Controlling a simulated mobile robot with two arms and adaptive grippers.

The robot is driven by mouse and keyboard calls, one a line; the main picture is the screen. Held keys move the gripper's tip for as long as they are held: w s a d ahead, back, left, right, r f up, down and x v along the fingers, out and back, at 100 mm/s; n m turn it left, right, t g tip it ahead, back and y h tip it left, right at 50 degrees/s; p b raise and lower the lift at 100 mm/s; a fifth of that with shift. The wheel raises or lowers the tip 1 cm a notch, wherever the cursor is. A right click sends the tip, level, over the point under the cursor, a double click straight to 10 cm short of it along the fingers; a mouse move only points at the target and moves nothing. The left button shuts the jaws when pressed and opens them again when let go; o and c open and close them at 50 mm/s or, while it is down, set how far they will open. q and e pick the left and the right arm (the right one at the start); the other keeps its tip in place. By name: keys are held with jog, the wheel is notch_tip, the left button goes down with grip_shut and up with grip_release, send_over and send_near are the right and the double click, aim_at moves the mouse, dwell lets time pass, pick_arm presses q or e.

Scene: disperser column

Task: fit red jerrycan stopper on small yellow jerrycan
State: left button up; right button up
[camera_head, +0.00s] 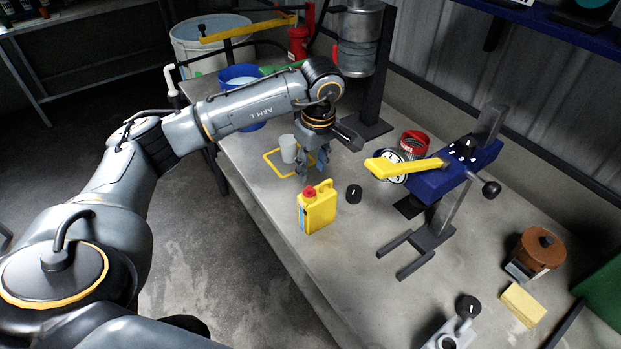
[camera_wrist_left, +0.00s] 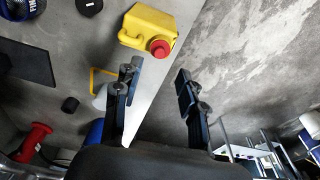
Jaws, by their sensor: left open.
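The small yellow jerrycan (camera_head: 318,212) stands upright on the grey workbench near its front edge. The red stopper (camera_head: 309,192) sits at its mouth, on the top left corner; I cannot tell how tightly it is seated. My left gripper (camera_head: 312,172) is just behind the jerrycan, pointing down, open and empty. In the left wrist view, the jerrycan (camera_wrist_left: 147,27) and its red stopper (camera_wrist_left: 160,47) lie beyond the spread fingertips (camera_wrist_left: 158,82), apart from them. My right gripper is not in view.
A black cap (camera_head: 354,193) lies just right of the jerrycan. A grey cup (camera_head: 288,148) and a yellow frame (camera_head: 270,162) are behind the left gripper. A blue stand with a yellow lever (camera_head: 440,180) is to the right.

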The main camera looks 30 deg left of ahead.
pick_arm(q)
jog(key=r, duration=0.5)
jog(key=shift+s+d+r, duration=0.15)
jog(key=shift+d+r, duration=0.2)
